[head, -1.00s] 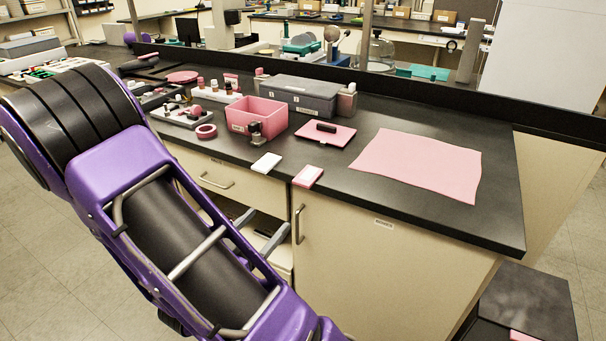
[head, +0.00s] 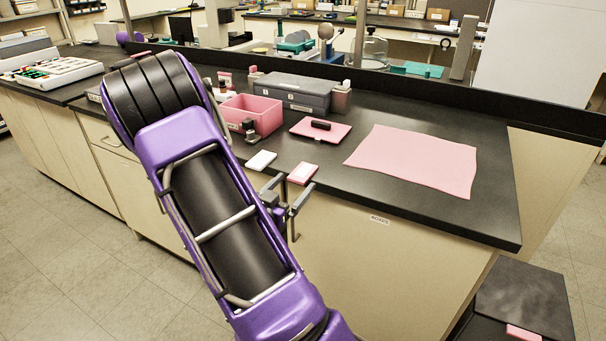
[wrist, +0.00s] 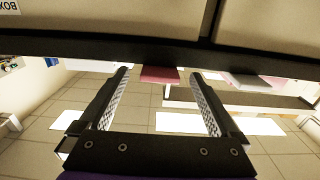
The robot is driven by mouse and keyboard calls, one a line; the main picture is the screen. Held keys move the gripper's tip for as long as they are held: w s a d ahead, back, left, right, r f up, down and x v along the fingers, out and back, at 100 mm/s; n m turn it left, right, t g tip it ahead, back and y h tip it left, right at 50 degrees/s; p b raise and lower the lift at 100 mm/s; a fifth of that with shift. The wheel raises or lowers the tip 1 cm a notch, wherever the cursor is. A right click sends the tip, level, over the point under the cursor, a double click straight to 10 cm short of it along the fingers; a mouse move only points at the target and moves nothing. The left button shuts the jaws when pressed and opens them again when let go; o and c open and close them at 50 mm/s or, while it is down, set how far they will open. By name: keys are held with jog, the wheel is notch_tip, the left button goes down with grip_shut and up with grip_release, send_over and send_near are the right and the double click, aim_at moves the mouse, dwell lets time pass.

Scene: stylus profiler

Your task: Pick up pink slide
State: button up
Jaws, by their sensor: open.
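The pink slide (head: 302,174) is a small flat pink piece with a paler top. It lies at the front edge of the black bench, sticking out a little over it. My gripper (head: 288,191) is open just in front of that edge, with a finger to either side of the slide's line. In the wrist view the pink slide (wrist: 160,74) shows between the tips of my open fingers, ahead of the empty jaw space. Contact cannot be told.
A white slide (head: 261,160) lies left of the pink one, also at the edge. Behind are a pink bin (head: 252,115), a pink tray (head: 320,130) with a dark block, and a grey case (head: 292,93). A pink mat (head: 415,160) covers the right of the bench (head: 500,215).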

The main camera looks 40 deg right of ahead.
jog(key=shift+w+d, duration=0.1)
jog(key=shift+d, duration=0.15)
jog(key=c, duration=1.4)
jog(key=shift+c, duration=0.2)
notch_tip(320, 180, up, 10)
jog(key=p, duration=0.2)
jog(key=o, duration=0.7)
grip_shut()
